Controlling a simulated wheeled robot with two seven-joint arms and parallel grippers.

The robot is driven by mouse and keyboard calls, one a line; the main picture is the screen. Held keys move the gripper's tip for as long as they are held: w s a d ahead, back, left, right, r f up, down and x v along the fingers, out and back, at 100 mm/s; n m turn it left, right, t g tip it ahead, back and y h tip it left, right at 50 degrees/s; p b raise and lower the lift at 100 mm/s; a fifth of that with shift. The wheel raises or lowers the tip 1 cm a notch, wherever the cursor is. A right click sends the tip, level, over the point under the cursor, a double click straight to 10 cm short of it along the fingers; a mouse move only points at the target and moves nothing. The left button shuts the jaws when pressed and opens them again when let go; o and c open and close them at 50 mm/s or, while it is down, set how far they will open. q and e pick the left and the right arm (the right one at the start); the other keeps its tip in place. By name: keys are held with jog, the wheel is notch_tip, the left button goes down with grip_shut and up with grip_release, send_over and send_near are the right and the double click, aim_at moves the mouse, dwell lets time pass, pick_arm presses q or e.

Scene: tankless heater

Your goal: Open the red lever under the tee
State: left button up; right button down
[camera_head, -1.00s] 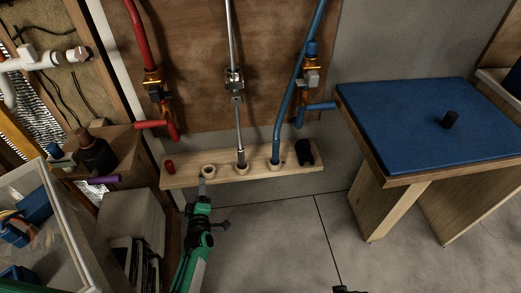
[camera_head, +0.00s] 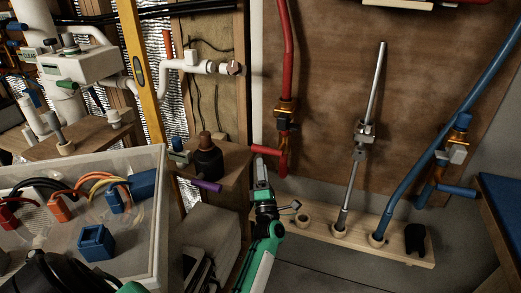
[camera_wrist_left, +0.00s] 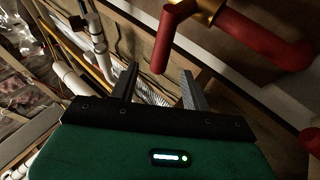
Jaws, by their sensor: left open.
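The red lever (camera_head: 266,151) sticks out to the left at the foot of the red pipe (camera_head: 288,50), below a brass fitting (camera_head: 286,108). My green left gripper (camera_head: 262,172) comes up from below, its fingertips just under the lever and seen edge-on. In the left wrist view the gripper (camera_wrist_left: 159,70) is open and empty. There the red lever (camera_wrist_left: 167,45) hangs from a brass part (camera_wrist_left: 206,10), its free end in line with the gap between the grey fingers. I cannot tell how deep it lies.
A wooden shelf (camera_head: 322,233) with pipe holes lies right of my gripper. A dark bottle (camera_head: 208,158) and purple handle (camera_head: 207,186) stand close left. A clear bin (camera_head: 158,235) of connectors is at lower left. A blue-topped table (camera_head: 503,205) stands at right.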

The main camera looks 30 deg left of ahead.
aim_at(260, 149)
pick_arm(q)
jog(key=x, duration=0.7)
jog(key=shift+w+a, duration=0.15)
grip_shut()
